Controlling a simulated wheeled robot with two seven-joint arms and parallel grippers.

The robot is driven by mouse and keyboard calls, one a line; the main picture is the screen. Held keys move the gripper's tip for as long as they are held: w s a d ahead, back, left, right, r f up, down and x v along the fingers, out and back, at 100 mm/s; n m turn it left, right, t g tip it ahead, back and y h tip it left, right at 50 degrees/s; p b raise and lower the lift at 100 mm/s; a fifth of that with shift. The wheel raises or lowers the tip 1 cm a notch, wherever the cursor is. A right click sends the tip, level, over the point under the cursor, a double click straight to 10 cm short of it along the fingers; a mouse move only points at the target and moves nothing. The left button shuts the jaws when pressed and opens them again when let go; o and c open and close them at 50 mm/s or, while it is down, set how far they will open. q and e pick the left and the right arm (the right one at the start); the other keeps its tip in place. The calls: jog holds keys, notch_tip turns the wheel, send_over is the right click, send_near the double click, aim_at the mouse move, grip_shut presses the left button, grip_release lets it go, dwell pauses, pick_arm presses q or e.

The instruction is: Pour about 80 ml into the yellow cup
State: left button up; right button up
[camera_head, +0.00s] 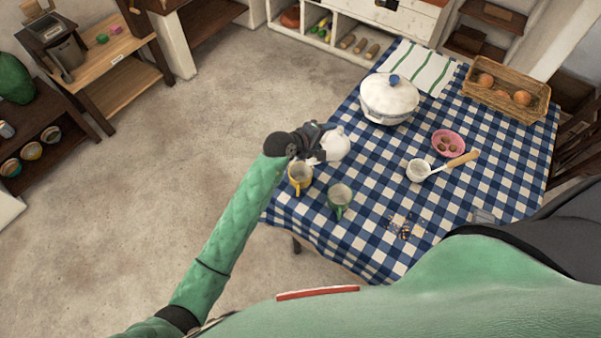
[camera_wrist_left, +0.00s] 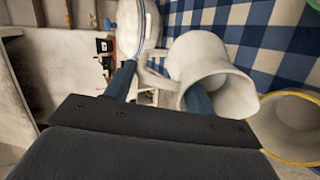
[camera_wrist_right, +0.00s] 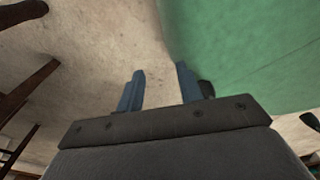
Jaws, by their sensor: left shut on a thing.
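The yellow cup (camera_head: 300,181) stands upright near the left edge of the checked table. My left gripper (camera_head: 311,143) is shut on a white jug (camera_head: 337,146) just above and behind the cup. In the left wrist view the fingers (camera_wrist_left: 160,88) are at the handle of the white jug (camera_wrist_left: 212,65). The jug looks tilted there, its mouth beside the yellow cup (camera_wrist_left: 292,122). I cannot see any liquid leaving it. My right gripper (camera_wrist_right: 160,88) is open and empty, over bare floor and beside my green body. It does not show in the head view.
A green cup (camera_head: 340,199) stands right of the yellow one. A lidded white pot (camera_head: 389,100), pink dish (camera_head: 449,143), ladle (camera_head: 420,170) and basket (camera_head: 507,95) occupy the table (camera_head: 400,215). Broken-looking bits (camera_head: 405,229) lie near its front.

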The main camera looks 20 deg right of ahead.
pick_arm(q)
jog(key=shift+a+r+h+b, duration=0.2)
jog(key=shift+h+b, duration=0.1)
jog(key=shift+b, duration=0.1)
pick_arm(e)
jog(key=shift+w+f, duration=0.1)
jog(key=shift+f, duration=0.4)
pick_arm(q)
jog(key=shift+s, duration=0.1)
jog(key=shift+a+b, duration=0.1)
jog(key=shift+b, duration=0.2)
jog(key=shift+s+a+r+t+h+b, duration=0.15)
jog(key=shift+a+t+h+b, duration=0.2)
jog(key=shift+b, duration=0.25)
jog(key=shift+s+a+r+h+b, duration=0.15)
jog(key=shift+a+h+b, duration=0.25)
jog(key=shift+b, duration=0.8)
jog(key=shift+a+r+b, duration=0.1)
jog(key=shift+a+b, duration=0.05)
jog(key=shift+b, duration=0.25)
jog(key=shift+s+a+r+t+h, duration=0.1)
jog(key=shift+t+h, duration=0.15)
pick_arm(e)
jog(key=w+a+t, duration=0.1)
jog(key=w+a, duration=0.1)
jog(key=w, duration=1)
jog(key=shift+w+a+r, duration=0.3)
jog(key=shift+w+r, duration=0.05)
jog(key=shift+r, duration=0.05)
jog(key=shift+w, duration=0.2)
